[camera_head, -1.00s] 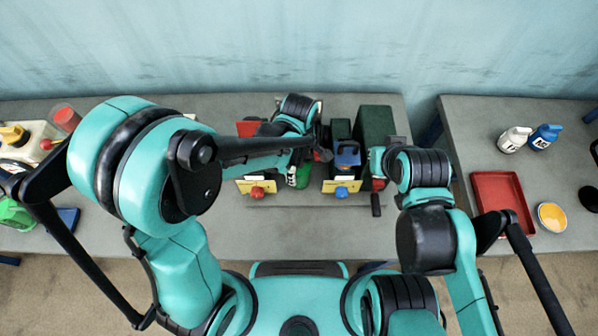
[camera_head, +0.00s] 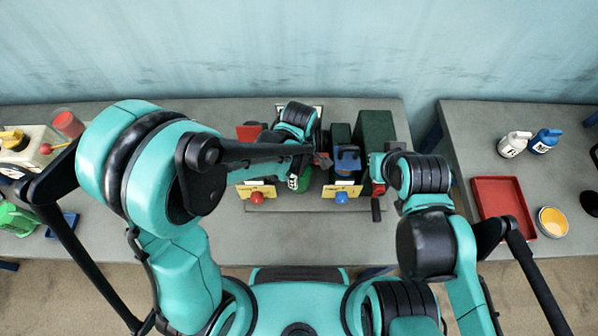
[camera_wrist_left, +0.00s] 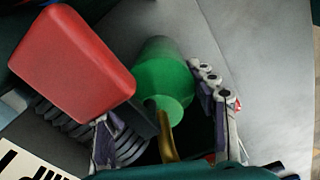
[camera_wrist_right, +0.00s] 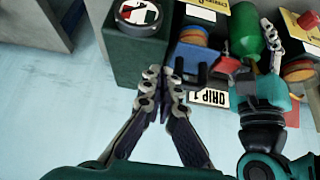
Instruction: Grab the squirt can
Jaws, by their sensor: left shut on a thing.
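The squirt can (camera_wrist_left: 163,80) is green with a brass-coloured spout. In the left wrist view it sits between the two fingers of my left gripper (camera_wrist_left: 165,118), which is shut on it. In the head view a small green part of the can (camera_head: 299,181) shows below my left wrist, between the two drip stations; my arm hides the rest. It also shows at the top of the right wrist view (camera_wrist_right: 245,30). My right gripper (camera_wrist_right: 161,82) is shut and empty, with its fingertips together beside a dark green block.
A red block (camera_wrist_left: 75,60) is close beside my left gripper. Stations with yellow labels and red and blue knobs (camera_head: 341,197) stand near the table's front. The dark green block (camera_wrist_right: 135,65) is near my right gripper. A red tray (camera_head: 503,205) and bottles are on the right table.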

